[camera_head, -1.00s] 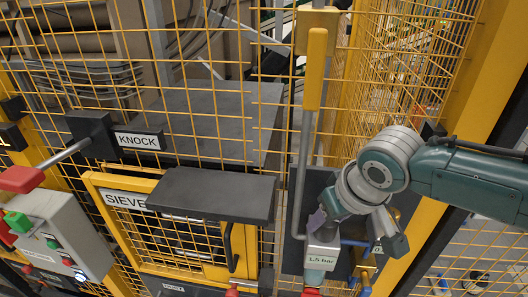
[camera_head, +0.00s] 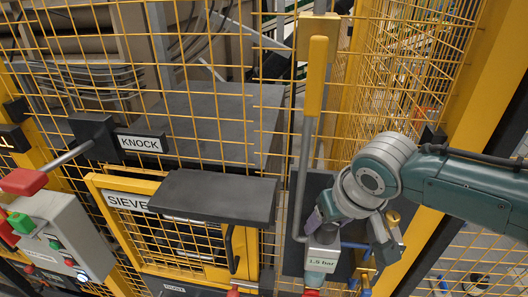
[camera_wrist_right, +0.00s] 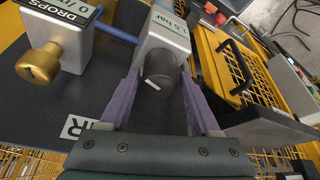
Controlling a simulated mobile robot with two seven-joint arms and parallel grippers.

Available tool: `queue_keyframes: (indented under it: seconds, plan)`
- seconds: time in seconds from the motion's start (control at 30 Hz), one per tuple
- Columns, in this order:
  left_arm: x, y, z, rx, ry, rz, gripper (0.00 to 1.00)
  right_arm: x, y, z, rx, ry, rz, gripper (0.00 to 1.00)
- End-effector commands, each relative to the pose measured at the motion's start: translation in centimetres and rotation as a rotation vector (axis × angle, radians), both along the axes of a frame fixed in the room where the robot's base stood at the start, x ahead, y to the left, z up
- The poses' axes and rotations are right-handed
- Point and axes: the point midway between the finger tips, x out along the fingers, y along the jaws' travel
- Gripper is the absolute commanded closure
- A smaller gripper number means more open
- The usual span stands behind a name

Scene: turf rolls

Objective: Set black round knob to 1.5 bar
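The black round knob (camera_wrist_right: 160,68) with a white mark sits on the end of a grey block in the right wrist view. The block's label (camera_wrist_right: 167,22) reads 1.5 bar; the same label shows in the head view (camera_head: 322,262). In the head view my right gripper (camera_head: 316,220) is at the top of the grey block. My left gripper is out of view.
A brass knob (camera_wrist_right: 40,65) on a DROPS block stands beside it in the wrist view. A yellow-handled lever (camera_head: 316,75) rises close to the gripper. A SIEVE hatch (camera_head: 175,245), a KNOCK lever (camera_head: 60,160) and a button box (camera_head: 60,235) lie left, before yellow mesh.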

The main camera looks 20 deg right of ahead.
Motion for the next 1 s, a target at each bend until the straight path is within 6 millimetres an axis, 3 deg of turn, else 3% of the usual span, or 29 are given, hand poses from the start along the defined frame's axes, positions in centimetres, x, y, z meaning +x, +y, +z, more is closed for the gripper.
queue_keyframes:
  seconds: [0.27, 0.7, 1.0]
  plan:
    - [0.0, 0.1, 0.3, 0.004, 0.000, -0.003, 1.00, -0.3, 0.0, 0.9, -0.001, -0.001, 0.001, 0.37]
    - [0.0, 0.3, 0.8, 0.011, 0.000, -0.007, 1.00, -2.9, 0.4, 6.9, -0.001, -0.002, 0.001, 0.37]
    - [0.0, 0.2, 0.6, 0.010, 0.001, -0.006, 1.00, -3.7, 0.6, 9.1, 0.000, 0.000, 0.000, 0.37]
